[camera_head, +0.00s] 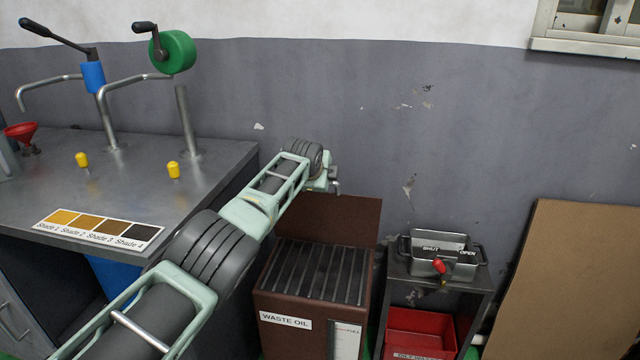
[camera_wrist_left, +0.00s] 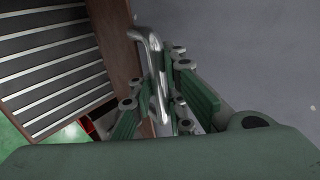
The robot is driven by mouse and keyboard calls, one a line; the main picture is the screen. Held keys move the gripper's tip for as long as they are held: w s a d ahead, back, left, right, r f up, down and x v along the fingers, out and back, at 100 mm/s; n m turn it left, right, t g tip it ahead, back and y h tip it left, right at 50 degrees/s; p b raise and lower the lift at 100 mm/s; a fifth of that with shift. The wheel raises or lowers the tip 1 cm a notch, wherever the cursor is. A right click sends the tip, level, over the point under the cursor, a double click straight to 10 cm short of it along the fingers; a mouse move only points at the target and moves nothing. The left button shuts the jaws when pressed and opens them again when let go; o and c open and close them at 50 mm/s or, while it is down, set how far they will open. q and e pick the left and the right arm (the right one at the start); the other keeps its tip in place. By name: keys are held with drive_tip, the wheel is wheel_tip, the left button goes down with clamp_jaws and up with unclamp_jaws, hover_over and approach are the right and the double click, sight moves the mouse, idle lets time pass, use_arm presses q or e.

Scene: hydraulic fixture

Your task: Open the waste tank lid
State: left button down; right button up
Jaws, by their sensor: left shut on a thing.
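The brown waste tank (camera_head: 281,300) stands on the floor right of the bench, labelled WASTE OIL. Its brown lid (camera_head: 350,217) is raised and stands upright at the back of the tank, so the slatted grille (camera_head: 320,270) on top is exposed. My left arm reaches over the tank, and my left gripper (camera_head: 328,180) is at the top edge of the lid. In the left wrist view, its green fingers (camera_wrist_left: 160,105) are shut on the bent metal handle (camera_wrist_left: 150,45) fixed to the lid (camera_wrist_left: 118,45). My right gripper is not in view.
A metal bench (camera_head: 150,185) with pipes, a green reel (camera_head: 175,52) and yellow knobs stands left. Right of the tank is a small stand with a grey metal bin (camera_head: 440,262) and a red bin (camera_head: 420,322). A brown board (camera_head: 565,275) leans on the wall.

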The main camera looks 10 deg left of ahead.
use_arm(q)
drive_tip(key=shift+w+r, duration=0.2)
drive_tip(key=shift+r, duration=0.25)
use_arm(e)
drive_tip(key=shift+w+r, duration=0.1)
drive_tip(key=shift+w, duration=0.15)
use_arm(q)
drive_tip(key=c, duration=2.1)
unclamp_jaws()
drive_tip(key=shift+s, duration=0.1)
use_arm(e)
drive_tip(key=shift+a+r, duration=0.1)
use_arm(q)
drive_tip(key=shift+s+f, duration=0.15)
drive_tip(key=shift+f, duration=0.05)
drive_tip(key=shift+s+r, duration=0.1)
drive_tip(key=shift+r, duration=0.15)
drive_tip(key=shift+s+r, duration=0.1)
drive_tip(key=shift+v, duration=5.65)
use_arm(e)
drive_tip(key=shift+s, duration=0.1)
use_arm(q)
drive_tip(key=shift+s, duration=0.1)
